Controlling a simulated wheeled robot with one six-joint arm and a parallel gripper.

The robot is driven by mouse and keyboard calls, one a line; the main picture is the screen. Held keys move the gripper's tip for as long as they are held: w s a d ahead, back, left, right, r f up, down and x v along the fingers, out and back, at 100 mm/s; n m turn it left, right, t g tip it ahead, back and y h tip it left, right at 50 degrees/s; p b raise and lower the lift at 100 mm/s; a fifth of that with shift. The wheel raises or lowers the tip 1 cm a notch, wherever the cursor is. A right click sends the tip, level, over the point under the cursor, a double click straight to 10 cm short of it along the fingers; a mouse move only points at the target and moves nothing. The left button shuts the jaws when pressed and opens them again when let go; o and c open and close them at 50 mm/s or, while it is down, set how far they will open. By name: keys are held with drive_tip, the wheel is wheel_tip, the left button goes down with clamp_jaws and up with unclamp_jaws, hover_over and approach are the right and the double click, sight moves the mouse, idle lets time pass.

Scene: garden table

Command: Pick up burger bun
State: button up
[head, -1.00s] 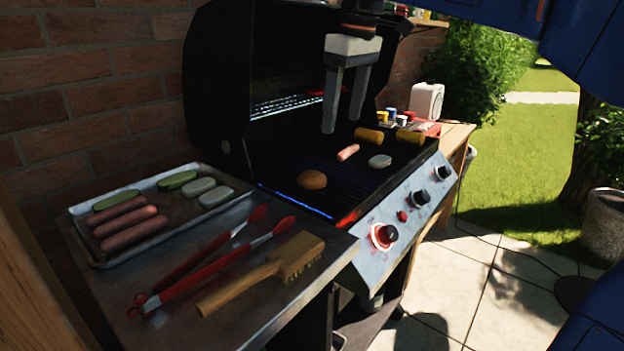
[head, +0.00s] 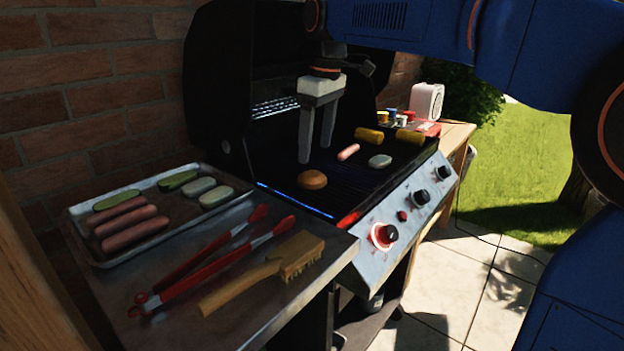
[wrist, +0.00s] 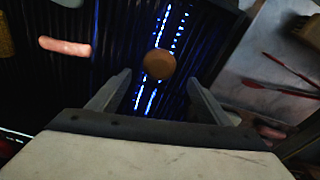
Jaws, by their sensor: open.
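The burger bun (head: 312,180) is round and brown and lies on the dark grill grate at the front left of the grill. In the wrist view the bun (wrist: 159,64) shows ahead of the fingertips, roughly midway between them. My gripper (head: 316,155) points down over the grate, with its two fingers apart and nothing between them. In the head view its fingertips are just above and behind the bun, not touching it. In the wrist view my gripper (wrist: 158,78) is open, one finger on each side below the bun.
A sausage (head: 348,152), a pale round slice (head: 380,161) and corn pieces (head: 369,135) lie on the grate to the right. The raised grill lid (head: 215,90) stands behind. A tray (head: 75,225), red tongs (head: 205,262) and a brush (head: 265,272) are on the left shelf.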

sight(312, 173)
drive_tip(key=shift+w+a+f, duration=0.1)
drive_tip(key=shift+f, duration=1.1)
drive_tip(key=shift+w+a+f, duration=0.1)
drive_tip(key=shift+a+f, duration=0.05)
drive_tip(key=shift+f, duration=1)
drive_tip(key=shift+w+a+f, duration=0.1)
drive_tip(key=shift+f, duration=1.1)
drive_tip(key=c, duration=1.2)
